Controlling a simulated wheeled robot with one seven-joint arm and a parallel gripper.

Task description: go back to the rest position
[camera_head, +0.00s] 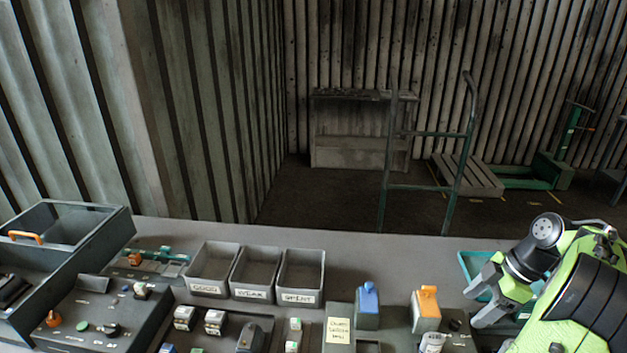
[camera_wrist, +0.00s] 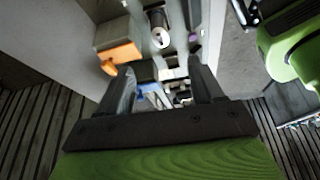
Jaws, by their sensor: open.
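My gripper (camera_head: 481,294) is at the right of the bench in the head view, next to my green arm. Its two grey fingers are apart with nothing held between them. In the wrist view the open fingers (camera_wrist: 162,85) frame part of the bench top below. The orange-topped block (camera_head: 427,308) stands just left of my gripper; it also shows in the wrist view (camera_wrist: 122,52). A white cylinder (camera_head: 432,342) is in front of that block. A teal tray (camera_head: 468,265) is partly hidden behind my gripper.
Three grey bins labelled GOOD (camera_head: 212,270), WEAK (camera_head: 254,275) and SPENT (camera_head: 300,278) stand mid-bench. A blue-topped block (camera_head: 367,306) stands right of them. A lidded case (camera_head: 66,235) is at far left. A cart frame (camera_head: 425,135) stands beyond the bench.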

